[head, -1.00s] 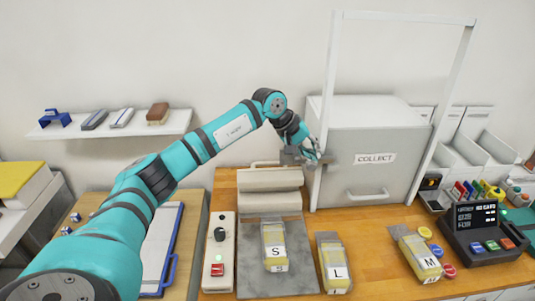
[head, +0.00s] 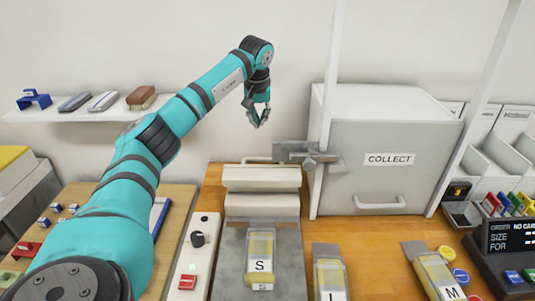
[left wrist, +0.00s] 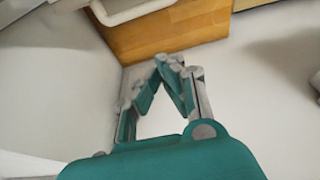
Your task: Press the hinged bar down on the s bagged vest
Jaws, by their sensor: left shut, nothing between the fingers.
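The S bagged vest (head: 260,248), a clear yellow-tinted bag with a white S label, lies on the grey plate (head: 234,280) of the press. The cream hinged bar (head: 262,179) stands raised at the back of the plate, above a second cream block, with a handle loop (head: 256,159) behind it. The bar is apart from the vest. My left gripper (head: 257,122) hangs fingers down above and behind the bar, shut and empty. Its fingers also show close together in the left wrist view (left wrist: 170,62). My right gripper is not in view.
A grey COLLECT box (head: 390,185) and white frame post (head: 325,100) with a grey bracket (head: 308,155) stand right of the bar. A control strip (head: 196,258) lies left of the plate. L (head: 330,270) and M (head: 438,272) bagged vests lie to the right.

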